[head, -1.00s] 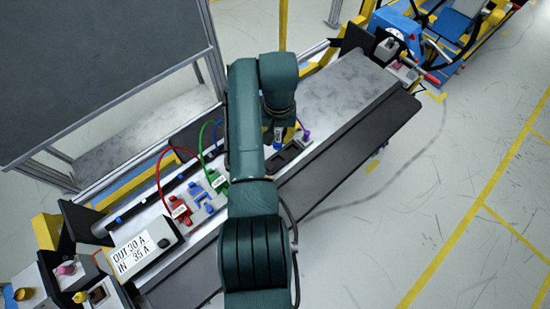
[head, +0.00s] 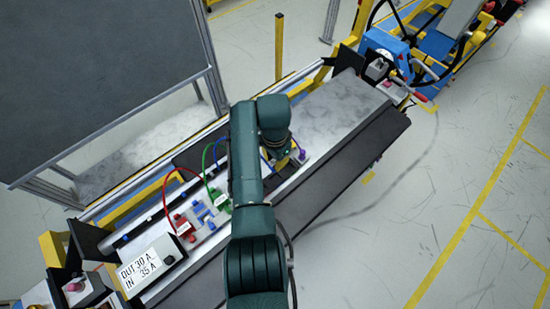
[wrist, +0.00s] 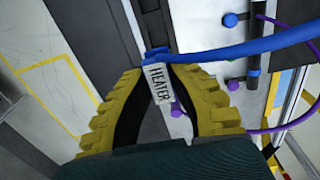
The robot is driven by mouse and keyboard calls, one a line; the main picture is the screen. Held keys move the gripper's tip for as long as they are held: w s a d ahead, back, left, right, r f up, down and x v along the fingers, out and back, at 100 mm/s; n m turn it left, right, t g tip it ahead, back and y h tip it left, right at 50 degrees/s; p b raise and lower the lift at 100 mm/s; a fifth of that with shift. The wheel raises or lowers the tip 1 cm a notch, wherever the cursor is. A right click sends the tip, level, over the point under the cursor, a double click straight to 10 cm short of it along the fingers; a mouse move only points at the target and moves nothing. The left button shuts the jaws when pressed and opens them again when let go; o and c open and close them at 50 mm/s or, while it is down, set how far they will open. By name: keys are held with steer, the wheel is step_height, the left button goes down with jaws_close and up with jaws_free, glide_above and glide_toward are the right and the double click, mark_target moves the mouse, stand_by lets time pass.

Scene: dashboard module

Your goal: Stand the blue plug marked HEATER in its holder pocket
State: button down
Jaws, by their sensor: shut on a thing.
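The blue plug marked HEATER (wrist: 158,85) is between the yellow fingers of my gripper (wrist: 160,74) in the wrist view. The fingers are shut on it, and its white label faces the camera. Its blue cable (wrist: 235,50) runs off to the right. A dark slotted strip (wrist: 153,22) lies beyond the plug in the wrist view; I cannot tell whether the plug touches it or which part is its pocket. In the head view my arm hides the plug and the fingertips.
A red plug (head: 184,228), a blue clip-like part (head: 203,214) and a green plug (head: 217,198) stand on the bench to the left of my arm. A purple part (head: 302,154) is close by my gripper on the right.

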steer(key=shift+r, duration=0.1)
step_height(320, 180, down, 6)
steer(key=b, duration=0.4)
steer(key=shift+b, duration=0.35)
stand_by(1.3)
steer(key=shift+f+b, duration=0.4)
steer(key=shift+f, duration=0.05)
steer(key=shift+f+b, duration=0.8)
steer(key=shift+f, duration=0.1)
steer(key=c, duration=1)
jaws_free()
step_height(320, 180, up, 12)
steer(key=shift+r, duration=0.1)
steer(key=shift+w, duration=0.1)
